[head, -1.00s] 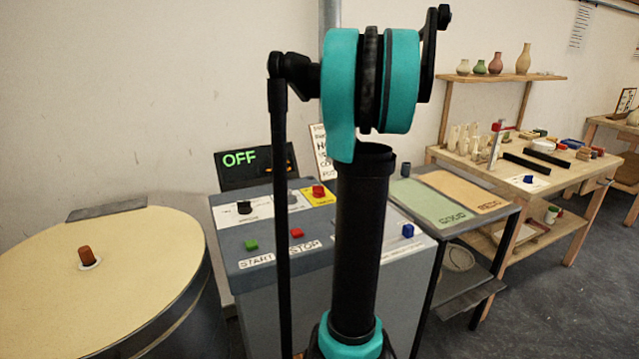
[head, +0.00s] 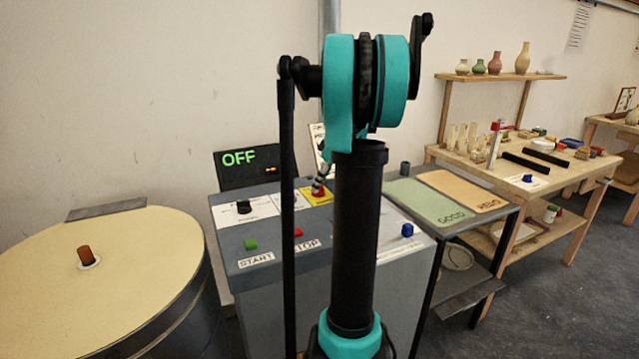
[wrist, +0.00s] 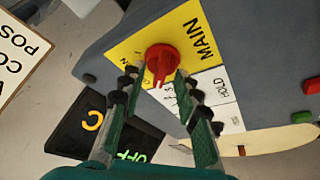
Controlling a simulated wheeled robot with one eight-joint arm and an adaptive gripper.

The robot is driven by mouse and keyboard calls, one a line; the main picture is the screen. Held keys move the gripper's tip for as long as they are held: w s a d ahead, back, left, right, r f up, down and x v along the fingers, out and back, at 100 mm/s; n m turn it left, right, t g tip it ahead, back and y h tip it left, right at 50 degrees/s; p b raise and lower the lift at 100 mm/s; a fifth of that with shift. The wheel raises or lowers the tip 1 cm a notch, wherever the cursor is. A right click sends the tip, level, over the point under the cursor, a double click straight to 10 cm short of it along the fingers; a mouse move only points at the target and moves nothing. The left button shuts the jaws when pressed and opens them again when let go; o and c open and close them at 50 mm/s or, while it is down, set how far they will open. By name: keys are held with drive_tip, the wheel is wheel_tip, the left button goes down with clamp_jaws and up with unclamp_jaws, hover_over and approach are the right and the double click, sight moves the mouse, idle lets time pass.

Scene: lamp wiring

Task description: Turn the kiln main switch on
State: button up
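The kiln main switch is a red rotary knob (wrist: 162,62) on a yellow plate (wrist: 196,25) marked MAIN. It also shows in the head view (head: 318,194), partly hidden by my gripper. My gripper (wrist: 161,72) is open, with its green and black fingertips on either side of the knob. I cannot tell whether the fingertips touch it. The display (head: 245,166) behind the panel reads OFF in green. My arm hides part of the panel in the head view.
The grey console (head: 270,215) also carries a black knob (head: 244,207), a green START button (head: 250,244), a red STOP button (head: 298,232) and a blue knob (head: 407,230). A round kiln lid (head: 120,250) is at left. A side table (head: 510,212) stands at right.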

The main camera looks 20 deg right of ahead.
clamp_jaws()
drive_tip(key=m+t+h, duration=0.1)
drive_tip(key=m, duration=0.3)
drive_tip(key=shift+s+a+m, duration=0.1)
drive_tip(key=shift+a+m, duration=0.05)
drive_tip(key=shift+m, duration=0.25)
drive_tip(key=m+h, duration=0.1)
drive_tip(key=m, duration=0.1)
drive_tip(key=m+h, duration=0.1)
drive_tip(key=m, duration=0.1)
drive_tip(key=shift+a+m+t, duration=0.1)
drive_tip(key=shift+m+t, duration=0.2)
drive_tip(key=m+h, duration=0.2)
drive_tip(key=m, duration=0.2)
drive_tip(key=shift+a, duration=0.1)
drive_tip(key=shift+m+g+h, duration=0.6)
drive_tip(key=shift+m+g, duration=0.1)
drive_tip(key=shift+m, duration=1.6)
